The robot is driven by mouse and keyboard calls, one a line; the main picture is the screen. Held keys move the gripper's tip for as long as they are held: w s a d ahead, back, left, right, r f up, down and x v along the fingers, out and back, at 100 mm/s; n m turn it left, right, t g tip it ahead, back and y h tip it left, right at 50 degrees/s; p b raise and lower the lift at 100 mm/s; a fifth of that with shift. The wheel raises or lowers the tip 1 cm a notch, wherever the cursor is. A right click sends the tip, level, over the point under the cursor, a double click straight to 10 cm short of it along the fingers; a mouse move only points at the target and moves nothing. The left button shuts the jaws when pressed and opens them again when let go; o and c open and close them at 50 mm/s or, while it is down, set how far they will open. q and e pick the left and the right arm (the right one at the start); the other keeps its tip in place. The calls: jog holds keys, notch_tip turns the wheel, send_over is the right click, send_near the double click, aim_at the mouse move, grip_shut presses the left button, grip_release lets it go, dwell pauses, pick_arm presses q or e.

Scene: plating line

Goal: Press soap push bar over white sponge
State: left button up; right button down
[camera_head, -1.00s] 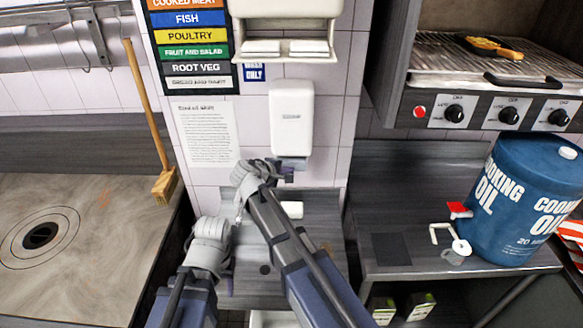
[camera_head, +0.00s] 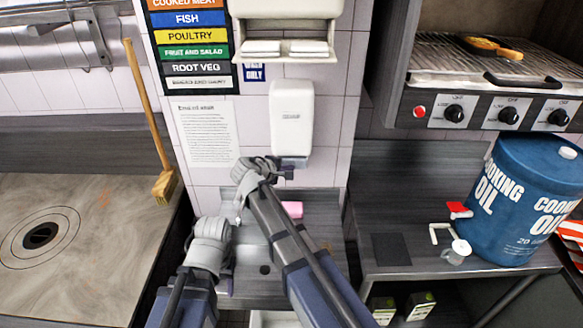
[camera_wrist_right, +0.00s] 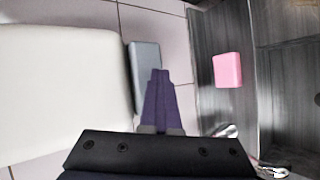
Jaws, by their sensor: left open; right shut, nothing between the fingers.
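The white soap dispenser (camera_head: 292,115) is on the tiled wall, with its grey push bar (camera_head: 292,162) at the bottom. In the right wrist view the dispenser (camera_wrist_right: 60,85) is at left and the push bar (camera_wrist_right: 145,75) beside my fingers. My right gripper (camera_head: 283,174) is shut and empty, its tips right at the bar; contact is hard to tell. It also shows in the right wrist view (camera_wrist_right: 160,80). The sponge (camera_head: 292,209) on the grey counter below the dispenser looks pink, also in the right wrist view (camera_wrist_right: 227,70). My left gripper (camera_head: 229,270) is low at left, mostly hidden by its wrist.
A paper towel dispenser (camera_head: 287,25) hangs above. A broom (camera_head: 150,125) leans at left by a cooktop (camera_head: 80,240). A grill is at upper right.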

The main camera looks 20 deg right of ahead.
jog(key=shift+s, duration=0.15)
jog(key=shift+s+a, duration=0.2)
jog(key=shift+s, duration=0.3)
jog(key=shift+s+a, duration=0.15)
jog(key=shift+s, duration=0.3)
jog(key=s, duration=0.2)
jog(key=s+a, duration=0.1)
jog(key=s, duration=0.1)
jog(key=shift+s+a, duration=0.2)
jog(key=shift+s, duration=0.2)
dwell(0.6)
jog(key=s+a+f+m+g+y+b, duration=0.2)
jog(key=s+a+f, duration=0.4)
jog(key=s+f, duration=0.3)
jog(key=s+a+f+m+g+y+b, duration=0.3)
jog(key=s+a+f+g+y+b, duration=0.2)
jog(key=s+f, duration=0.4)
jog(key=s+b, duration=0.1)
jog(key=s, duration=0.3)
jog(key=shift+s+a+g+y, duration=0.25)
jog(key=shift+a+g+y, duration=0.05)
jog(key=shift+a, duration=0.05)
